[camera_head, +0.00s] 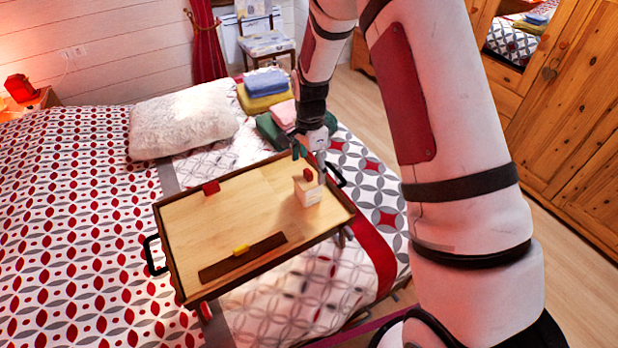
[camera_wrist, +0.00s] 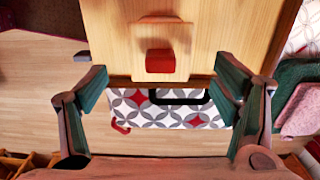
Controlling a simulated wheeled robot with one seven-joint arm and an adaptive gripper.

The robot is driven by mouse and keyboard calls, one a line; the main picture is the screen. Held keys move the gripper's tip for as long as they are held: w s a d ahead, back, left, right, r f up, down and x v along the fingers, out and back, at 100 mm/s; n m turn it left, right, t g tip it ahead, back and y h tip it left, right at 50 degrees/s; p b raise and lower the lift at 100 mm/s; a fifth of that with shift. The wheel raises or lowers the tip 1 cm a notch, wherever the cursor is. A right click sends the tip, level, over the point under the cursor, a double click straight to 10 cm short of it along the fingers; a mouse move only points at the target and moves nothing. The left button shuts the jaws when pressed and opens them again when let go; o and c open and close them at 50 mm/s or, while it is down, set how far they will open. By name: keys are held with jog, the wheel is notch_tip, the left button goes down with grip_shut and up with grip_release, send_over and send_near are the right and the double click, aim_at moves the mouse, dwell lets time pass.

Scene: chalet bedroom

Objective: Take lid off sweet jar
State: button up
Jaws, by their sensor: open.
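The sweet jar (camera_head: 307,195) is a small pale box standing upright near the right end of a wooden tray on the bed. Its lid carries a red knob (camera_head: 308,174) and appears to sit on top of the jar. In the wrist view the pale lid (camera_wrist: 178,68) shows with the red knob (camera_wrist: 160,61) near the upper middle. My gripper (camera_head: 309,160) is close above the jar. In the wrist view my gripper (camera_wrist: 160,90) is open and empty, its fingers wide apart on either side of the knob's line, not touching it.
The tray (camera_head: 240,205) has raised edges and dark handles. Folded towels (camera_head: 265,82) and a white pillow (camera_head: 183,120) lie behind. The tray's middle is clear.

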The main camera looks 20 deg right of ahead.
jog(key=shift+f, duration=1.25)
jog(key=shift+c, duration=0.6)
jog(key=c, duration=1.8)
